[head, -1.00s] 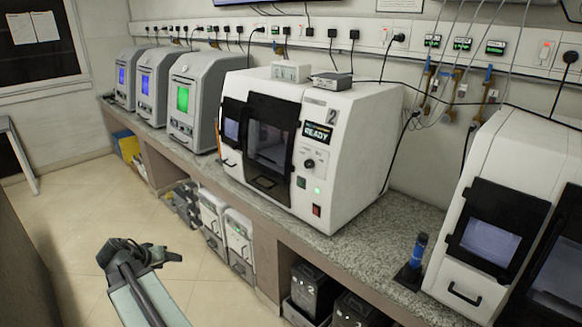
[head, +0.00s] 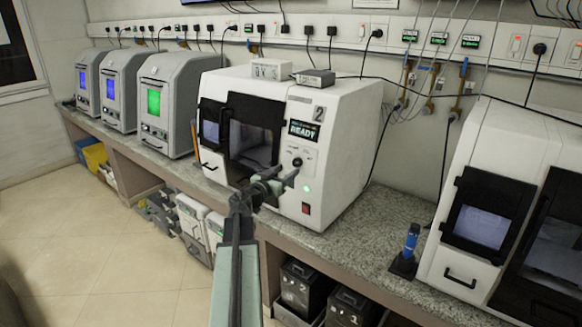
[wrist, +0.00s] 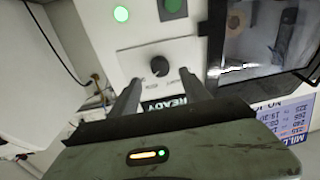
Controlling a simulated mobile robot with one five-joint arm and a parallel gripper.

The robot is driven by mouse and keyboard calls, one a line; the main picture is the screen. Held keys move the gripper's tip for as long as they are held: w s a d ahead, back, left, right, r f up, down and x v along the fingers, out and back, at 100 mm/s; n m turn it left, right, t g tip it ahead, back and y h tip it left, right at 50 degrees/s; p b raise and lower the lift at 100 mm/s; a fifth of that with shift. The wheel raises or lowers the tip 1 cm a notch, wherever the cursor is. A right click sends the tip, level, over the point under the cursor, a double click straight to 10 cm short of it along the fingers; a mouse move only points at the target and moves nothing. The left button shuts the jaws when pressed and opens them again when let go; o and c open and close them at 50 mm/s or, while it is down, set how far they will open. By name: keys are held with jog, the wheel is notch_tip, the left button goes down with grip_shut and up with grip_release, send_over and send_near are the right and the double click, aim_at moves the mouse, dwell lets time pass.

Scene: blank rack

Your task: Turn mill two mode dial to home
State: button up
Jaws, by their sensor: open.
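Mill two (head: 345,150) is the white machine marked 2, with a READY display (head: 301,130). Its mode dial (head: 297,161) is a small black knob on the white panel below the display. My gripper (head: 284,180) is in front of that panel in the head view. In the wrist view, the dial (wrist: 159,66) shows between the two spread fingers of my gripper (wrist: 158,82), just beyond their tips. The fingers are open and hold nothing. I cannot tell whether they touch the dial, nor which mode it points to.
A green light (head: 306,188) and a red switch (head: 305,208) are below the dial. The mill's dark glass door (head: 250,142) is left of it. A blue tool in a stand (head: 405,262) is on the counter (head: 350,245) at right.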

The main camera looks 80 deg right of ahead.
aim_at(296, 164)
jog(key=x, duration=0.5)
jog(key=shift+s+d, duration=0.1)
jog(key=shift+d, duration=0.15)
grip_shut()
